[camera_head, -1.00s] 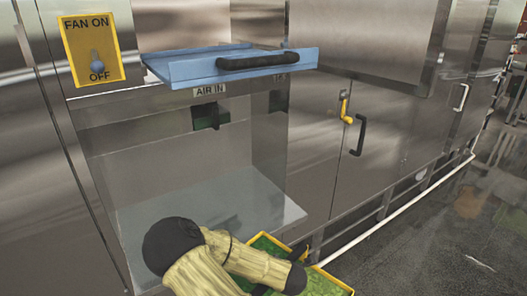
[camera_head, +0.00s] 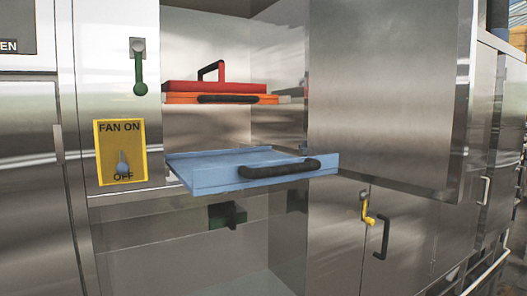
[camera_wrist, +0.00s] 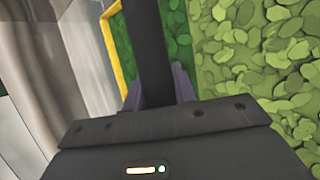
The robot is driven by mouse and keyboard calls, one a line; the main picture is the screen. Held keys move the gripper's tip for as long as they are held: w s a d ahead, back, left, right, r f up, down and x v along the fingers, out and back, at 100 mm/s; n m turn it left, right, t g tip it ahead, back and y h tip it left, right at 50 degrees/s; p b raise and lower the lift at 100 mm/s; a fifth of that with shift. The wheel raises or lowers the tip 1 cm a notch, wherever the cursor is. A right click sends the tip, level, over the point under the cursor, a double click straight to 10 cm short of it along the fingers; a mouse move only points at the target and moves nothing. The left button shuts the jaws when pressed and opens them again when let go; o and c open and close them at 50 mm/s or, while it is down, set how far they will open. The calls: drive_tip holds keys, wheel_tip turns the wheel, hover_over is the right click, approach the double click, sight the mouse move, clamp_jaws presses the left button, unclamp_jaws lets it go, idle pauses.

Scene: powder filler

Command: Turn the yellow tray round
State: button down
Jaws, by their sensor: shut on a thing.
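The yellow tray shows only in the wrist view, as a thin yellow rim (camera_wrist: 110,50) around green leafy contents (camera_wrist: 255,55). A dark upright bar (camera_wrist: 150,45), which looks like the tray's handle, stands between my gripper's fingers (camera_wrist: 158,90). My gripper is shut on this bar. A divider or edge seems to part the green into a darker and a lighter area. The rest of the tray is outside the picture. Neither the tray nor my gripper shows in the head view.
A pulled-out blue tray (camera_head: 225,178) with a black handle juts from the steel cabinet. Above it are an orange tray (camera_head: 185,99) and a red lid-like piece (camera_head: 205,87). A yellow fan switch (camera_head: 121,152) is at left; a steel door (camera_head: 385,90) at right.

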drive_tip(key=shift+r, duration=0.1)
wheel_tip(320, 180, up, 14)
drive_tip(key=p, duration=1.5)
drive_tip(key=shift+d, duration=0.4)
drive_tip(key=shift+a, duration=0.1)
